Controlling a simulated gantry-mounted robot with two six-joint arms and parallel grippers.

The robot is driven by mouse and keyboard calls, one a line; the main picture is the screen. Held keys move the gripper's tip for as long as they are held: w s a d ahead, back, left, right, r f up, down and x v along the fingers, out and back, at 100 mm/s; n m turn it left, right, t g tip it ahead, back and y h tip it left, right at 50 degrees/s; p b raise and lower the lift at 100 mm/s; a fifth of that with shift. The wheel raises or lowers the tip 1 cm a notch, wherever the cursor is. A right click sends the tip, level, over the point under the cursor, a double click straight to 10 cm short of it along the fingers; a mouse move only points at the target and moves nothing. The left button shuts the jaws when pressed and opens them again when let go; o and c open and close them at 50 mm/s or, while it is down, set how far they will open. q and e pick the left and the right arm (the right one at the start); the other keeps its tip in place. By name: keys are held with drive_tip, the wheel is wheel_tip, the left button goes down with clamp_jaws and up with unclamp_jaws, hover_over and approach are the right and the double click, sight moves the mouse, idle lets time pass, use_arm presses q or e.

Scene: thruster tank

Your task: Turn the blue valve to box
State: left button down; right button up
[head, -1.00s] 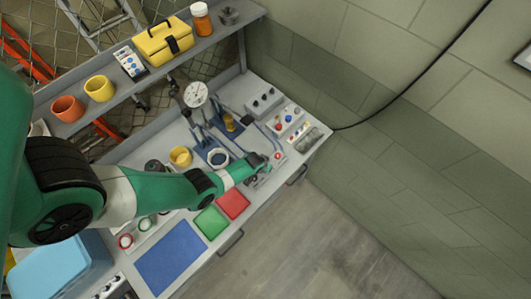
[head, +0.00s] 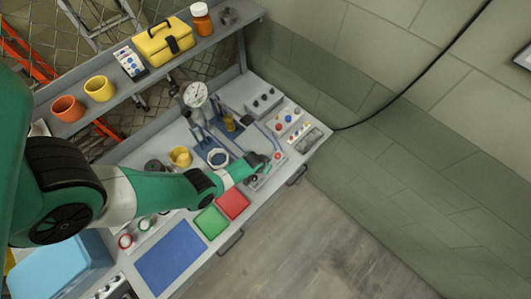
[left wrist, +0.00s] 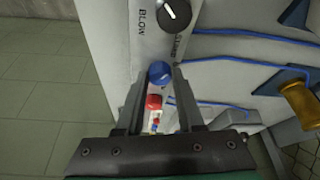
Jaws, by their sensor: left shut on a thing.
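A round blue knob (left wrist: 160,72), which I take for the blue valve, shows in the left wrist view between the two fingers of my left gripper (left wrist: 160,80). The gripper is shut on it. It stands on a pale panel strip (left wrist: 152,45) marked "BLOW" and a second word I cannot read surely. In the head view my left gripper (head: 259,163) reaches the right part of the bench, and its own hand hides the blue valve. My right gripper is not in view.
A black dial with a white pointer (left wrist: 174,14) sits on the panel just beyond the blue knob. A red knob (left wrist: 153,102) lies between the fingers nearer the wrist. In the head view, a gauge (head: 195,94) stands behind my gripper and a red pad (head: 233,204) lies in front.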

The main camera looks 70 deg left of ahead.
use_arm(q)
drive_tip(key=m, duration=0.3)
drive_tip(key=shift+a+f+t+h, duration=0.1)
drive_tip(key=shift+a+t+h, duration=0.05)
drive_tip(key=shift+t+h, duration=0.25)
drive_tip(key=m+h+b, duration=0.1)
drive_tip(key=m, duration=0.1)
drive_tip(key=m+h+b, duration=0.1)
drive_tip(key=m, duration=0.2)
drive_tip(key=shift+a+b, duration=0.2)
drive_tip(key=shift+b, duration=0.15)
drive_tip(key=shift+m+h, duration=0.6)
drive_tip(key=shift+m, duration=1.1)
drive_tip(key=shift+s, duration=0.1)
drive_tip(key=c, duration=0.5)
unclamp_jaws()
drive_tip(key=shift+c, duration=0.2)
